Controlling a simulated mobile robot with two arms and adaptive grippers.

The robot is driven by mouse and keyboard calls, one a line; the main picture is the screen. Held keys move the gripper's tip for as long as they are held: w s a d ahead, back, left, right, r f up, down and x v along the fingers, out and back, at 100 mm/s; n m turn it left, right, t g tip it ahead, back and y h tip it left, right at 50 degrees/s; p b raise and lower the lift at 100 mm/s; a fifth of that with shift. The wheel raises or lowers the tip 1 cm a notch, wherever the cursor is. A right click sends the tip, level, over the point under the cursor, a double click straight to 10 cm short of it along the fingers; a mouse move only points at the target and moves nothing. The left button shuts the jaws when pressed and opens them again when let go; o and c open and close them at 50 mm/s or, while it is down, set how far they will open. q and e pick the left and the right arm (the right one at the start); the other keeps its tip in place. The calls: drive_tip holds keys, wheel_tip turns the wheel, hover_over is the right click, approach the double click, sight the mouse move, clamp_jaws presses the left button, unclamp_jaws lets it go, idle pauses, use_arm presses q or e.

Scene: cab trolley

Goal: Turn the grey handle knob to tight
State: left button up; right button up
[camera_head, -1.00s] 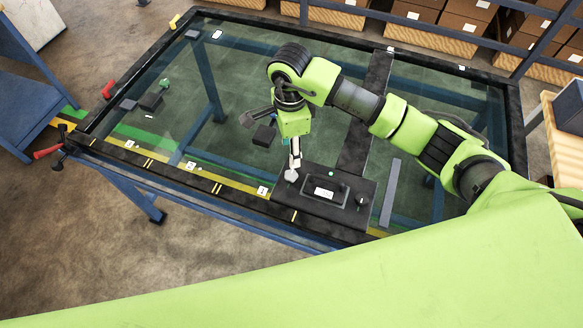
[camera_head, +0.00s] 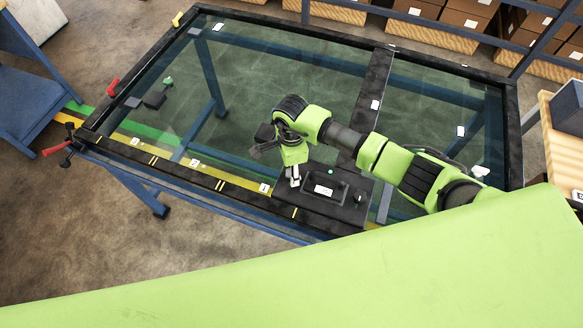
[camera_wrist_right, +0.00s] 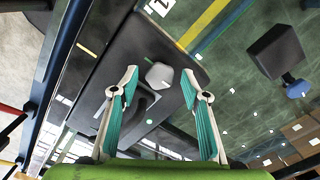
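The grey handle knob (camera_wrist_right: 160,76) is a faceted grey cap on the dark plate (camera_wrist_right: 128,62) in the right wrist view. My right gripper (camera_head: 294,181) is over the left end of that plate in the head view and hides the knob there. In the right wrist view my right gripper (camera_wrist_right: 159,88) is open, with its two teal-padded fingers spread. The knob shows between and just beyond the fingertips, with a visible gap on each side. Whether the fingertips are down at the knob's height I cannot tell. My left gripper is not in view.
The plate carries a dark handle with a white label (camera_head: 323,190) and a small black knob (camera_head: 360,199). It sits at the front of a glass-topped frame (camera_head: 250,65). A dark block (camera_wrist_right: 274,51) shows beyond the plate.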

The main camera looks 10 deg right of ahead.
drive_tip(key=c, duration=1)
drive_tip(key=shift+c, duration=0.2)
